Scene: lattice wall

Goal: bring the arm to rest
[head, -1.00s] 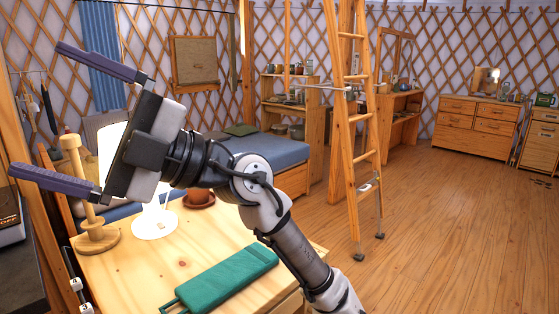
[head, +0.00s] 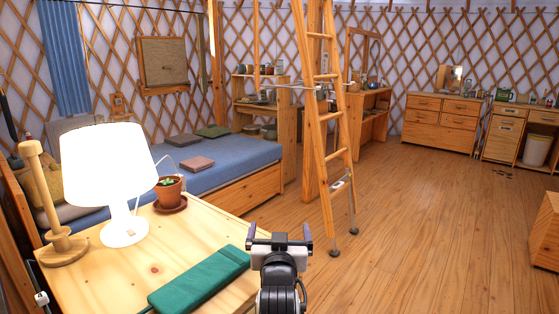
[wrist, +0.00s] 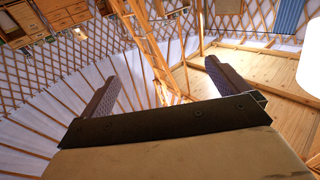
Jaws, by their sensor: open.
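My gripper (head: 279,236) shows low in the middle of the head view, at the right edge of the wooden desk. Its two purple-grey fingers stand apart with nothing between them. In the wrist view the gripper (wrist: 160,80) is also open and empty, its fingers spread wide. My arm is folded in close below it, and most of the arm is out of the head view.
A ladder (head: 328,130) stands behind my gripper. The floor (head: 430,220) to the right is clear.

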